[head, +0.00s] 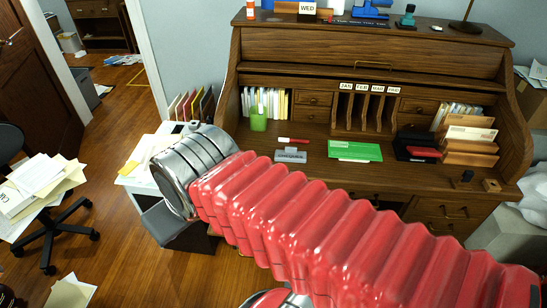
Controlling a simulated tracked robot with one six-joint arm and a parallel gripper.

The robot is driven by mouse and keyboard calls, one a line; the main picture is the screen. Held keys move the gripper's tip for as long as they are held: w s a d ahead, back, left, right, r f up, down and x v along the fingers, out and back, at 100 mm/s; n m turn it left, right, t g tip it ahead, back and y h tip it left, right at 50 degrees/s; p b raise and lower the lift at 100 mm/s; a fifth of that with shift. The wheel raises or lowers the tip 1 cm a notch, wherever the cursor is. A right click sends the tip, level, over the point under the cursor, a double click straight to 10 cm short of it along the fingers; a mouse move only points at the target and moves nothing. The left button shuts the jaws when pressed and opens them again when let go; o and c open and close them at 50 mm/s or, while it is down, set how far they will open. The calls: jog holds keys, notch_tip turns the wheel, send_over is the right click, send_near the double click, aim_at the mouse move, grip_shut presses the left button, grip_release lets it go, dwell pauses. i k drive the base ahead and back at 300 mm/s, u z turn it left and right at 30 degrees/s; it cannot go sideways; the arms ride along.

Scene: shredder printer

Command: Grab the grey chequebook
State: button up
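A small grey chequebook (290,155) with lettering on it lies on the writing surface of the wooden roll-top desk (262,172), left of a green chequebook-like pad (354,151). A red-and-white pen-like item (293,140) lies just behind it. My red ribbed arm crosses the foreground below the grey chequebook, with a silver metal joint at its left end. The chequebook's top face is uncovered. My gripper's fingers do not show in the head view.
A black stapler-like item with a red part (417,148) and a wooden letter rack (470,145) stand at the desk's right. A green cup (259,119) stands at the left. An office chair (52,225) piled with papers is at far left. Wooden floor (125,255) is open between.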

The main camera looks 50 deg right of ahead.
aim_at(291, 154)
jog(key=u, duration=2.7)
jog(key=k, duration=1.25)
jog(key=z, duration=1.05)
